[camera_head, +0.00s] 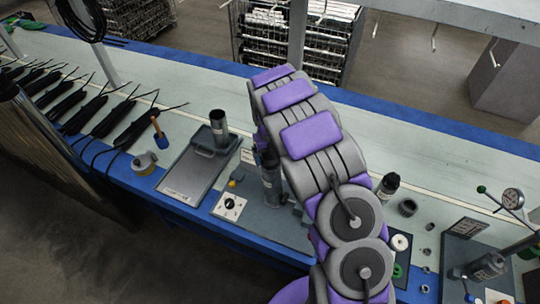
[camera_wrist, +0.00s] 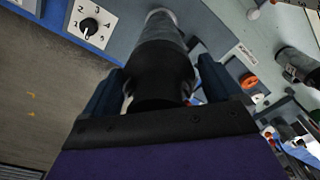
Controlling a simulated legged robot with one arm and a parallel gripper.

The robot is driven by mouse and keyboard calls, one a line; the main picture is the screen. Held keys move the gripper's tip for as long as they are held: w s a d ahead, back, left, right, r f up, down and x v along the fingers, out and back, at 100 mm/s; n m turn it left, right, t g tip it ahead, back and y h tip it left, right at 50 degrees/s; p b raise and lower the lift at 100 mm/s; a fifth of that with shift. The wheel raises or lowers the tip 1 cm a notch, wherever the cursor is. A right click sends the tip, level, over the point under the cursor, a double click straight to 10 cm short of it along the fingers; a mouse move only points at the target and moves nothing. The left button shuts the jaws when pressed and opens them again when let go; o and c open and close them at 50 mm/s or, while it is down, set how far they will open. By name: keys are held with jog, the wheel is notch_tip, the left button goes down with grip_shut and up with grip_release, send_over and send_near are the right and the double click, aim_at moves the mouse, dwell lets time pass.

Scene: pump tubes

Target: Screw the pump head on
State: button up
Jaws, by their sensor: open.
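The grey pump tube (camera_head: 271,178) stands upright on a dark grey work plate (camera_head: 262,220), partly hidden by my arm in the head view. In the wrist view the tube (camera_wrist: 160,32) runs away from me. The black pump head (camera_wrist: 160,72) is at its near end, in line with it. I cannot tell how far it is threaded on. My gripper (camera_wrist: 158,80) is open, with one blue finger on each side of the pump head. I cannot tell whether either finger touches it.
A white dial box (camera_head: 229,206) sits left of the tube. A grey tray (camera_head: 194,170) bears another dark cylinder (camera_head: 219,127). A black-capped bottle (camera_head: 388,187) and a gauge fixture (camera_head: 485,268) stand right. Black tools (camera_head: 110,122) lie far left.

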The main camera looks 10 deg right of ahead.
jog(key=n+p, duration=0.1)
jog(key=n, duration=0.3)
jog(key=shift+a+r, duration=0.1)
jog(key=n+p, duration=0.2)
jog(key=n, duration=0.3)
jog(key=shift+a, duration=0.1)
jog(key=n+p, duration=0.1)
jog(key=n, duration=0.3)
jog(key=shift+n, duration=0.4)
jog(key=n+p, duration=0.1)
jog(key=n, duration=0.3)
jog(key=shift+s+n+g+p, duration=0.1)
jog(key=shift+n+g+p, duration=0.2)
jog(key=shift+p, duration=0.05)
jog(key=c, duration=0.9)
